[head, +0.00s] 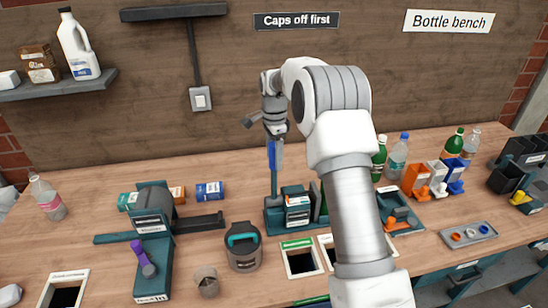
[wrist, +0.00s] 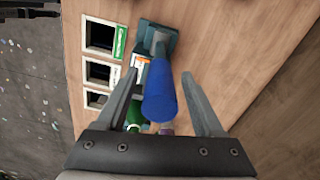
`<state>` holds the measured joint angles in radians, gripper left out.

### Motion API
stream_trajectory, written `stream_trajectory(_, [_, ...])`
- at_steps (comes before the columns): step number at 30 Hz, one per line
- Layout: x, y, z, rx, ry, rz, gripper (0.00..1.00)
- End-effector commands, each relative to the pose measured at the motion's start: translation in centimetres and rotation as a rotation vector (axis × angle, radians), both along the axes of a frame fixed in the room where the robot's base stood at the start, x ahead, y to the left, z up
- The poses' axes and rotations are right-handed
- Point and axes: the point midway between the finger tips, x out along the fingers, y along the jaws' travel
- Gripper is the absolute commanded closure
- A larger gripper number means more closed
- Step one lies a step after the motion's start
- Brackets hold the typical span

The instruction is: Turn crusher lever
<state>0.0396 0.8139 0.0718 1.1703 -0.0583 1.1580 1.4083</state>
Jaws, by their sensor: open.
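A teal machine (head: 273,215) stands at mid-bench with an upright lever topped by a blue handle (head: 274,153); I take this as the crusher lever, as the label is too small to read. My gripper (head: 272,130) is at the top of this handle, pointing down. In the wrist view, the blue handle (wrist: 160,95) lies between the two open fingers of my gripper (wrist: 158,74). A gap shows on each side, and the fingers are not closed on it. The machine's base (wrist: 160,38) shows beyond. My arm hides part of the bench to the right.
Another teal machine (head: 153,240) with a purple lever (head: 142,257) stands on the left. A dark bin (head: 243,250) and square openings (head: 300,262) lie at the front. Bottles (head: 397,155) and coloured holders (head: 416,178) stand at the right.

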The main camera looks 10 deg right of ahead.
Motion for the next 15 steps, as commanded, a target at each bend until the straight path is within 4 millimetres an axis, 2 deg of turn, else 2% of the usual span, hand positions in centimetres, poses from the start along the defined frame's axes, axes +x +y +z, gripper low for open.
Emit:
stream_trajectory(4, [-0.05, 0.01, -0.71, 0.000, 0.001, 0.000, 0.31])
stream_trajectory(11, [-0.03, 0.02, -0.76, 0.000, 0.000, 0.000, 0.31])
stream_trajectory(15, [-0.02, 0.02, -0.74, 0.000, 0.000, 0.000, 0.52])
